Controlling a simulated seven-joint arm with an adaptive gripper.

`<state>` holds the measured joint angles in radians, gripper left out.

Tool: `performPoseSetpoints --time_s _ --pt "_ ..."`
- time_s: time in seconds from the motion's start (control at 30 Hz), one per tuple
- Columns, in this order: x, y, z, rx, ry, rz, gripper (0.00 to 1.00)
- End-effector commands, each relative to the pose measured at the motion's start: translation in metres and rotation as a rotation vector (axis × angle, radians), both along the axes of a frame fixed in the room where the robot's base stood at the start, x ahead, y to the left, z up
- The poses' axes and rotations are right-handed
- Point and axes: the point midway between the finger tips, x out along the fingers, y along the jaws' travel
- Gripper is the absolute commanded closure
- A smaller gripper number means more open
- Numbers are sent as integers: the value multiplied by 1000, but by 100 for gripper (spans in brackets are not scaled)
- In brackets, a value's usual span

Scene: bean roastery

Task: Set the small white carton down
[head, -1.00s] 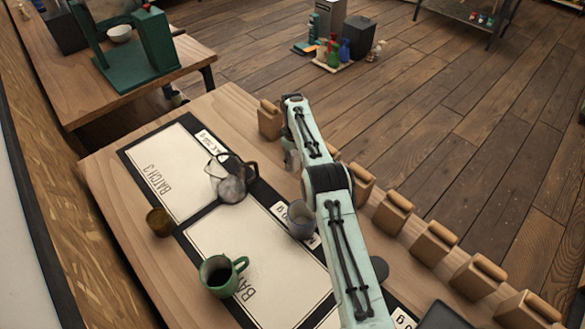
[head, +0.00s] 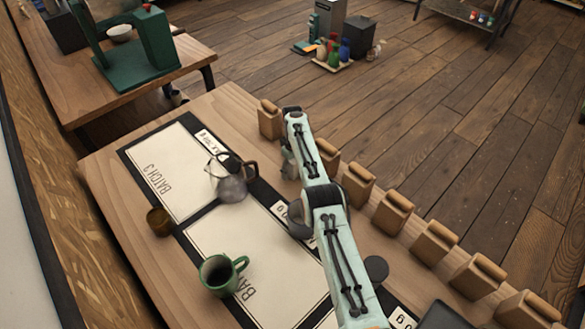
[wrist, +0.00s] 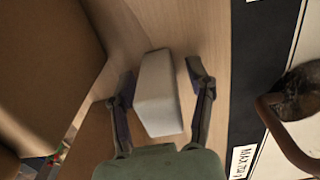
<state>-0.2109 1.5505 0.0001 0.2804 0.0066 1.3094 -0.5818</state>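The small white carton (wrist: 158,100) is in the wrist view, between the two fingers of my gripper (wrist: 160,76). A narrow gap shows between the carton and each finger, so my gripper is open around it. The carton appears to rest on the bare wood of the table (wrist: 212,28), beside the dark edge of the batch mat (wrist: 243,80). In the head view my gripper (head: 288,160) is a small grey shape by the far end of the table, mostly hidden by my arm. I cannot make out the carton there.
A glass carafe (head: 233,187) stands on the mat close by. A large wooden block (wrist: 45,60) is left of my gripper, one of several along the table edge. A green mug (head: 220,275) and a brown cup (head: 159,222) stand farther off.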

Motion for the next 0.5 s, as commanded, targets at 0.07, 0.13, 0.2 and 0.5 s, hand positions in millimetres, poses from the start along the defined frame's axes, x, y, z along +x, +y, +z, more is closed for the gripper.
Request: performPoseSetpoints --time_s 0.07,0.13,0.2,0.5 --pt "0 0 0 0 0 0 47" --pt "0 0 1 0 0 0 47" --pt "1 0 5 0 -1 -1 47" --pt "1 0 62 1 -4 0 47"
